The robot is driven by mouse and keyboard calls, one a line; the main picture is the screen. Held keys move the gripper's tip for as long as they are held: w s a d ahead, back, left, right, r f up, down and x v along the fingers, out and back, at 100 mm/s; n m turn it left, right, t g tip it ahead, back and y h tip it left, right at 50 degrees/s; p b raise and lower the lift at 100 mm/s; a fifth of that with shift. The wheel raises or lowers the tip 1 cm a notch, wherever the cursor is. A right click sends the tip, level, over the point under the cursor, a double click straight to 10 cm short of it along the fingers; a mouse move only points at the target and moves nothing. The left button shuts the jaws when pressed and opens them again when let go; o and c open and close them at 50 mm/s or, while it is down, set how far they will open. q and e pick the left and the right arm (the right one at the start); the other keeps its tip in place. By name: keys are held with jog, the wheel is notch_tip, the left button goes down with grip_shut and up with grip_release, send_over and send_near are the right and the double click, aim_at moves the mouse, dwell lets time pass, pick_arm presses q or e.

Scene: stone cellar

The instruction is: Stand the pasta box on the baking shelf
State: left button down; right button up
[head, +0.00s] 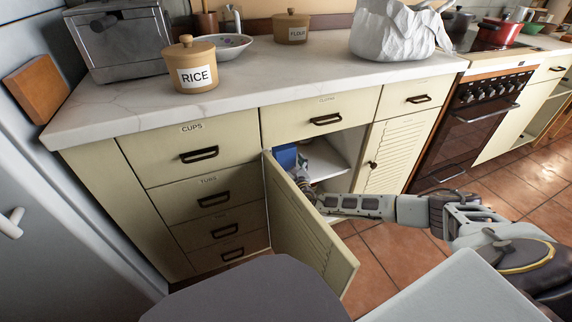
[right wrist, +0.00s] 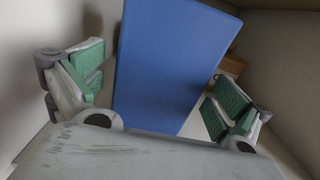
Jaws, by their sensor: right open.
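A plain blue box (head: 285,158), which looks like the pasta box, stands inside the open cupboard, partly hidden by the cupboard door. In the right wrist view the blue box (right wrist: 172,65) fills the middle and leans a little in the picture. My right gripper (right wrist: 158,88) is open, with its green-padded fingers on either side of the box and gaps showing at both sides. In the head view my right gripper (head: 304,168) is inside the cupboard, partly hidden by the door. No label marks a baking shelf that I can read. My left gripper is out of view.
The open cupboard door (head: 308,232) swings out left of my right arm. A white shelf board (head: 326,165) shows inside the cupboard. A brownish thing (right wrist: 232,66) sits behind the box. The counter (head: 130,108) holds a rice jar (head: 190,66), a flour jar (head: 291,27) and a white bag (head: 392,32).

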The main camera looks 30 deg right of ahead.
pick_arm(q)
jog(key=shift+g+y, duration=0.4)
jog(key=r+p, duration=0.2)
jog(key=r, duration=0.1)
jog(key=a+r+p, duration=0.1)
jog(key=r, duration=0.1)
jog(key=shift+p, duration=0.4)
pick_arm(e)
jog(key=s, duration=1.2)
jog(key=shift+a, duration=0.35)
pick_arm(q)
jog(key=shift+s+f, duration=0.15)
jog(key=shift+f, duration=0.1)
